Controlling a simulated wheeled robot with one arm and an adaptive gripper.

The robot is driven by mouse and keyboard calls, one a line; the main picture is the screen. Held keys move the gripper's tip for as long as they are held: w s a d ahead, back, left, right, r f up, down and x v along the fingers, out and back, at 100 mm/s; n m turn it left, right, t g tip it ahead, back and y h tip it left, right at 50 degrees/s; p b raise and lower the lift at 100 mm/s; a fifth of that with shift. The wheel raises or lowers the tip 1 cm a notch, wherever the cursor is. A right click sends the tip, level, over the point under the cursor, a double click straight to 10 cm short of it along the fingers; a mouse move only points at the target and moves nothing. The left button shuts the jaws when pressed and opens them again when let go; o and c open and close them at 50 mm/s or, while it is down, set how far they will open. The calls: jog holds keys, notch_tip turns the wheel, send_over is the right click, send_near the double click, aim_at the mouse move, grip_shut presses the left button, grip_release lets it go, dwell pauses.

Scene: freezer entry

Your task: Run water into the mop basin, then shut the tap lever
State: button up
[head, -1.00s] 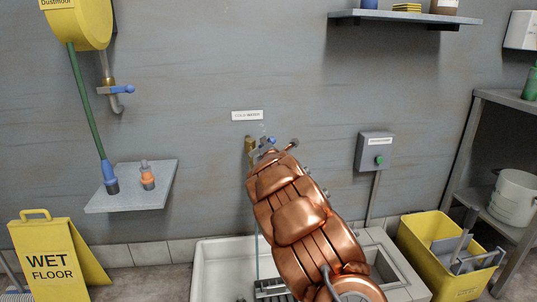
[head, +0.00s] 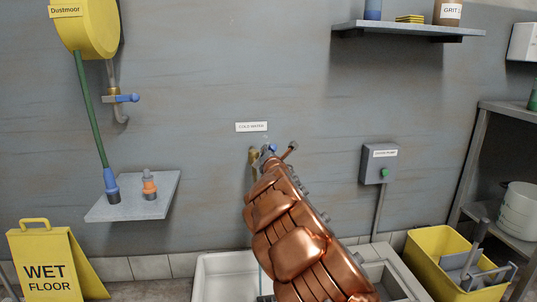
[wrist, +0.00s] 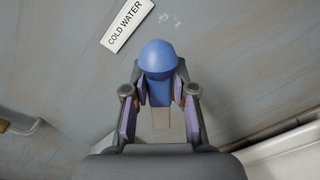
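The cold-water tap (head: 254,156) is a brass fitting on the wall below the COLD WATER sign (head: 251,127). Its blue lever (wrist: 158,58) has a rounded end. My gripper (head: 278,149) is at the lever, and in the wrist view its two fingers (wrist: 160,98) stand on either side of it, seemingly closed against it. A thin bluish line of water (head: 260,262) shows below the tap, left of my arm. The white mop basin (head: 224,268) is below, largely hidden by my copper arm. Its water level is not visible.
Right are a grey switch box (head: 379,164), a yellow mop bucket (head: 432,265) and a rack (head: 503,108). The wall around the tap is clear.

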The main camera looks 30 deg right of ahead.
jog(key=o, duration=0.4)
jog(key=shift+s, duration=0.1)
jog(key=shift+v, duration=6)
